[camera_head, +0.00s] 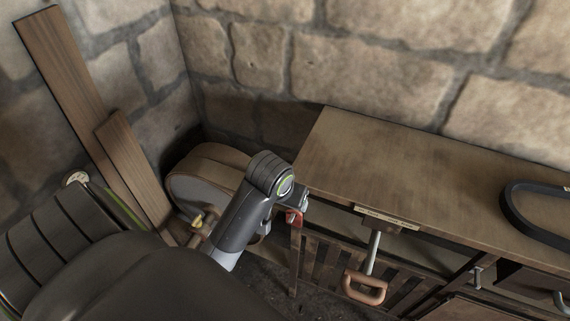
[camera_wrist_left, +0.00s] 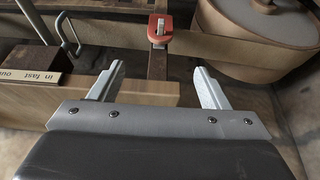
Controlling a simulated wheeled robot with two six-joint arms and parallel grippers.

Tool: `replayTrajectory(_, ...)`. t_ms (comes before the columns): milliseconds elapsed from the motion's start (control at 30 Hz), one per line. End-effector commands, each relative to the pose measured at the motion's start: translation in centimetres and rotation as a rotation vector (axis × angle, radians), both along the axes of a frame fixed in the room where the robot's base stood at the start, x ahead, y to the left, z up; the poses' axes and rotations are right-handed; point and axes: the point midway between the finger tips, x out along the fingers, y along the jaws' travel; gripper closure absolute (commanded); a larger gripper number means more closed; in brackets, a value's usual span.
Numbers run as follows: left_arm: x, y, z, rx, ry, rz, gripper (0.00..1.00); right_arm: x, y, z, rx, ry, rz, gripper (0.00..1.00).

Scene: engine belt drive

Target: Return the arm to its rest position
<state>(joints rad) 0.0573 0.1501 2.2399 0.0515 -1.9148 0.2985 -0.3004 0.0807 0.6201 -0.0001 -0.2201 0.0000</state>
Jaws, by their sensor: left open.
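My left arm comes in from the lower left in the head view, and its wrist hangs just beside the left end of the wooden bench (camera_head: 390,165). My left gripper (camera_wrist_left: 158,66) is open, with two pale fingers apart and nothing between them. Beyond the fingertips in the wrist view is a red block-like piece (camera_wrist_left: 160,30) on a dark upright post. The red piece also shows in the head view (camera_head: 293,217), right below my wrist and partly covered by it. In the head view the fingers are mostly hidden. My right gripper is not in view.
A black belt loop (camera_head: 515,215) lies on the bench's right end. A lever with a wooden handle (camera_head: 365,288) hangs at its front, below a label plate (camera_head: 386,217). A round wooden drum (camera_head: 200,180) stands behind my wrist. Planks (camera_head: 75,90) lean on the stone wall.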

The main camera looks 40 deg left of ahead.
Motion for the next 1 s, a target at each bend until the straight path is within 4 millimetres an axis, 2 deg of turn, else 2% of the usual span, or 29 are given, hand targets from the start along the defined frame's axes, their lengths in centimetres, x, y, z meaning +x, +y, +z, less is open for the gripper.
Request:
replayTrajectory(200, -0.4, -0.1, 0.9, 0.001, 0.000, -0.001, 0.30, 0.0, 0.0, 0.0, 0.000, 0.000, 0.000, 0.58)
replayTrajectory(367, -0.4, -0.1, 0.9, 0.001, 0.000, -0.001, 0.30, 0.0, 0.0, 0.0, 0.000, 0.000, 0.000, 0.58)
replayTrajectory(467, -1.1, 0.1, 0.4, 0.003, 0.006, -0.003, 0.30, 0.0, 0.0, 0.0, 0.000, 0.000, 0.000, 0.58)
replayTrajectory(567, -3.0, 0.4, -0.9, 0.014, 0.018, -0.019, 0.30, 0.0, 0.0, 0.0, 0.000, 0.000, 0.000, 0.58)
replayTrajectory(800, -10.5, 1.7, -4.4, 0.064, 0.049, -0.083, 0.30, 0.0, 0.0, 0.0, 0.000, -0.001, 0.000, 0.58)
replayTrajectory(1000, -15.5, 2.4, -5.4, 0.103, 0.069, -0.128, 0.30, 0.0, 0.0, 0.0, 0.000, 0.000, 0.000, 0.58)
